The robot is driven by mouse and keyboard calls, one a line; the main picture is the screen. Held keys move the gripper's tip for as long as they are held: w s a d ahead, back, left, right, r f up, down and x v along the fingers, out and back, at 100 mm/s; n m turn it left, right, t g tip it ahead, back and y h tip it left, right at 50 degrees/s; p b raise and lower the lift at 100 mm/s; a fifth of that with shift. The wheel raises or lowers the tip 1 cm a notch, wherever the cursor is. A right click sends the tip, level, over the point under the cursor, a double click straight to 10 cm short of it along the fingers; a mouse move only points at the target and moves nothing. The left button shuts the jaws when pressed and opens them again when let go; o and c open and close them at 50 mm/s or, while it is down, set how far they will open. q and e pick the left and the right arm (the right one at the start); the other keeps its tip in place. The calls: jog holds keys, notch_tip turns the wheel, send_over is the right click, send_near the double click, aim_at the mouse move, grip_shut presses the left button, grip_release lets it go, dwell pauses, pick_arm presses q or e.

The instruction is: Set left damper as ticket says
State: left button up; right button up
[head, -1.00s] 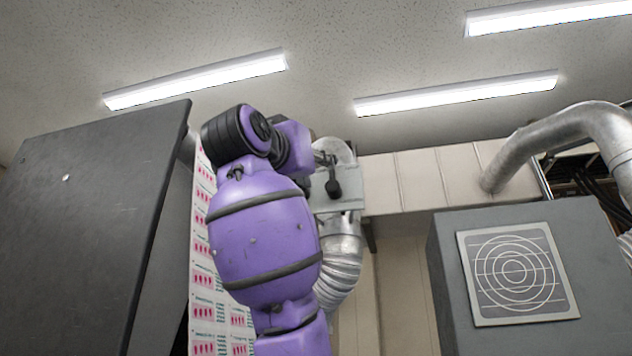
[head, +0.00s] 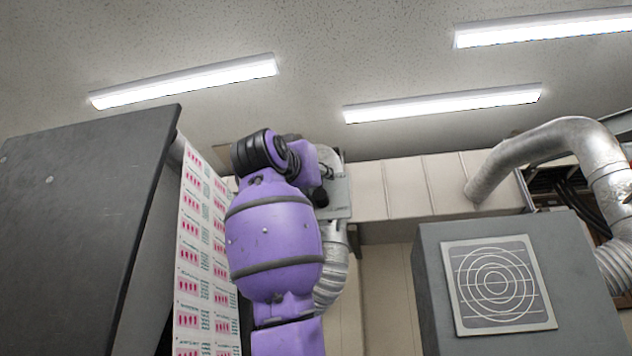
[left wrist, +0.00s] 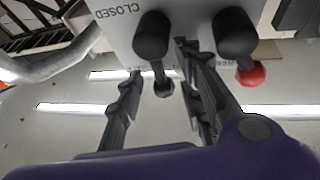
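The grey damper panel (head: 340,192) hangs on the silver duct, partly behind my purple left arm in the head view. In the left wrist view the panel (left wrist: 190,12) carries the word CLOSED and two dark levers. One lever (left wrist: 152,38) ends in a dark knob; the other (left wrist: 236,35) has a red knob (left wrist: 251,74). My left gripper (left wrist: 160,66) is open, its fingers on either side of the dark-knobbed lever. I cannot tell whether they touch it. I cannot tell which lever is the left damper's. No readable ticket shows. My right gripper is out of view.
A dark cabinet panel (head: 75,215) and a printed web (head: 200,270) stand to the left of my arm. A grey box with a round grille (head: 498,284) stands at the right, under a bent silver duct (head: 540,140). A pale wall section lies between.

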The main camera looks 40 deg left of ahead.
pick_arm(q)
jog(key=shift+a+f, duration=0.1)
jog(key=shift+a, duration=0.05)
grip_shut()
